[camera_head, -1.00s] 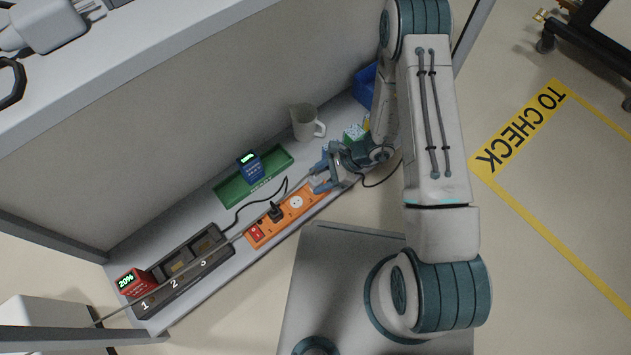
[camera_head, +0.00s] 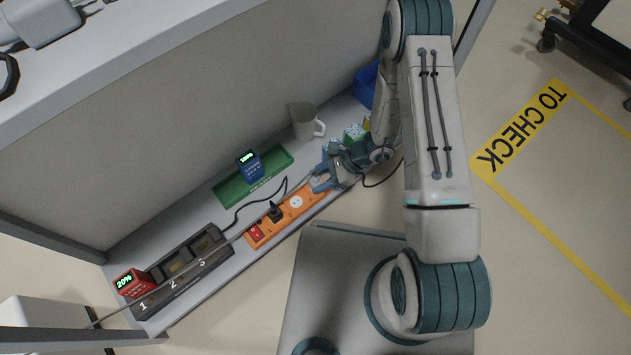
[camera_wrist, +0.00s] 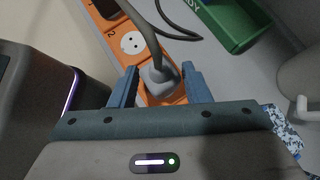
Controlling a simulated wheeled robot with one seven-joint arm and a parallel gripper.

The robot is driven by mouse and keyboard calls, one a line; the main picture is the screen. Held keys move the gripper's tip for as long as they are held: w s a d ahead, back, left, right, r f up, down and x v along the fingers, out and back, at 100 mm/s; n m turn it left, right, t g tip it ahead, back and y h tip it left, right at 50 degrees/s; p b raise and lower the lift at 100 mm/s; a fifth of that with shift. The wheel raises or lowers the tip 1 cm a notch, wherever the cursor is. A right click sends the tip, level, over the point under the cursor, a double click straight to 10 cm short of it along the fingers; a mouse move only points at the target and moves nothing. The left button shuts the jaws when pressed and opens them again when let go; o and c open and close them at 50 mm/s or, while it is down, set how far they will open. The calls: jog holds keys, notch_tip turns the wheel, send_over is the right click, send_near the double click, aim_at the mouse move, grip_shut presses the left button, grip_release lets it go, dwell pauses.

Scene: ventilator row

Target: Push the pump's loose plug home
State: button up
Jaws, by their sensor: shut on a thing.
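The orange power strip (camera_head: 257,237) lies along the shelf's front edge, with a red switch at its left end and a black plug (camera_head: 276,212) in one socket. An empty white socket (camera_wrist: 132,43) shows beside my gripper. My gripper (camera_wrist: 160,85) is shut on a grey plug (camera_wrist: 158,78) with a dark cable, at the strip's right end. The plug sits over the strip; its pins are hidden, so I cannot tell how deep it is.
A green tray (camera_head: 279,162) holds a blue battery (camera_head: 249,166) behind the strip. A dark charger (camera_head: 213,262) numbered 1 to 3 stands left, with a red battery (camera_head: 134,283) reading 20%. A white mug (camera_head: 304,122) and a blue bin (camera_head: 364,88) stand at the back right.

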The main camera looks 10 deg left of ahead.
dwell(0.3)
jog(key=o, duration=1.5)
jog(key=p+v, duration=0.5)
jog(key=v, duration=0.8)
jog(key=shift+w+d+r, duration=0.2)
jog(key=shift+d, duration=0.1)
